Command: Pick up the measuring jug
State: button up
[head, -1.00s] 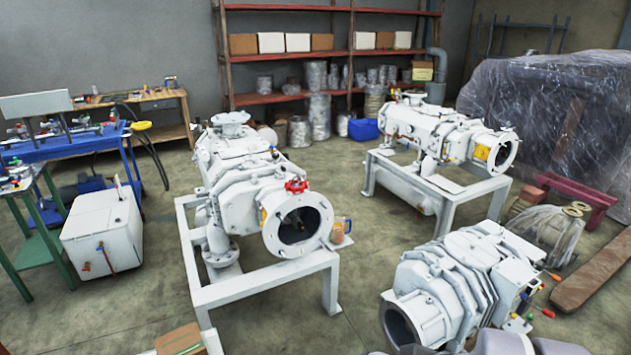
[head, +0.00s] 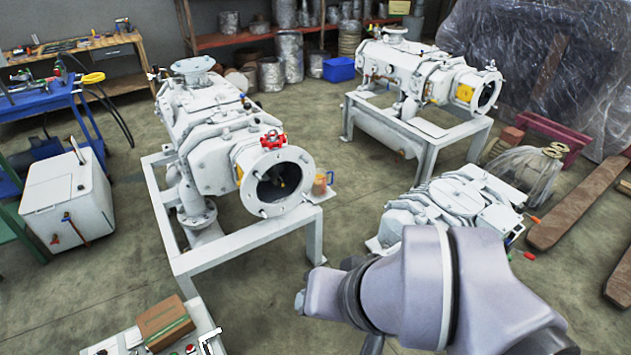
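A small jug-like vessel (head: 319,185) with an orange-amber content and a blue handle on its right side appears to be the measuring jug. It stands upright on a small pale ledge at the front right corner of the white frame (head: 262,232), just right of the pump's round open flange. It is small in the picture, so its markings cannot be made out. My grey-violet arm fills the lower right of the head view, to the right of and nearer than the jug. My gripper is not visible, and nothing is seen touching the jug.
The white pump (head: 215,140) with a red handwheel (head: 273,139) stands beside the jug. Another pump (head: 420,75) is on a stand behind. A third machine (head: 455,208) sits low at right. A cardboard box (head: 165,320) lies at the bottom left. Floor is open between the pumps.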

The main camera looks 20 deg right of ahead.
aim_at(318, 188)
jog(key=i+l+u, duration=0.25)
jog(key=l, duration=0.95)
jog(key=l+u, duration=0.25)
jog(key=l, duration=1)
jog(key=k, duration=0.05)
